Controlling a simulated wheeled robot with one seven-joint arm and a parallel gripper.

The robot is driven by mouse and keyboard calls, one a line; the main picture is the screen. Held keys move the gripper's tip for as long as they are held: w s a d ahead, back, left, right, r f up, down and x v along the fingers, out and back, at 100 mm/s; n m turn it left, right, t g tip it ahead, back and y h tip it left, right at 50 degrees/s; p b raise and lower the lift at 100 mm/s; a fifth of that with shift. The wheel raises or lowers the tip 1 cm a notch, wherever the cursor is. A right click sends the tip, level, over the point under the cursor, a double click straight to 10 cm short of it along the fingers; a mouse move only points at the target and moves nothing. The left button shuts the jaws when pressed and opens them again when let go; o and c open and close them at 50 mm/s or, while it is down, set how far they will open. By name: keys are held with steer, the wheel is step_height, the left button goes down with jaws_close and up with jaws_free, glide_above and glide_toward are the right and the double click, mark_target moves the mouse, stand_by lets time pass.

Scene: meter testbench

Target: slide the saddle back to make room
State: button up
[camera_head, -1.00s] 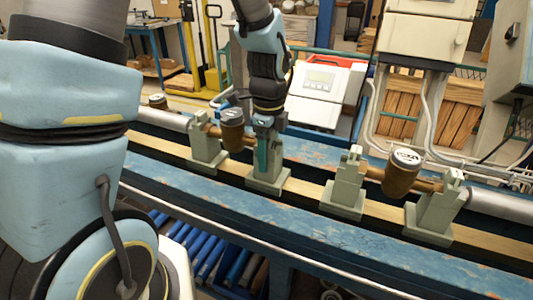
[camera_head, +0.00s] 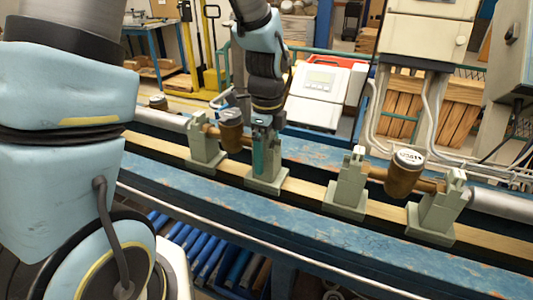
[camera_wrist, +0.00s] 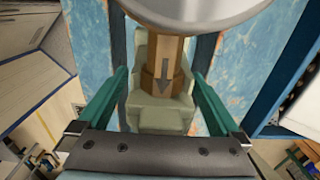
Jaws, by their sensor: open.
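A pale green saddle (camera_head: 266,180) stands on the bench rail, and my gripper (camera_head: 264,155) is low over it, pointing down. In the wrist view the teal fingers of my gripper (camera_wrist: 158,78) are apart, one on each side of the saddle (camera_wrist: 160,112). I cannot tell whether they touch it. A brass pipe end with an arrow (camera_wrist: 162,70) lies over the saddle between the fingers. The pale round top of a meter (camera_wrist: 195,10) covers the upper edge. In the head view this meter (camera_head: 231,132) sits between the gripped-side saddle and another saddle (camera_head: 205,150) to its left.
To the right, a second brass meter (camera_head: 403,178) sits between two more saddles (camera_head: 345,190) (camera_head: 436,215). The blue bench (camera_head: 200,185) runs along the front. A white box with a display (camera_head: 322,92) stands behind. The rail right of my gripper is bare up to the nearest saddle.

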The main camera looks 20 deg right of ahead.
step_height(320, 180, up, 11)
steer(key=shift+f+b, duration=0.2)
steer(key=shift+b, duration=0.65)
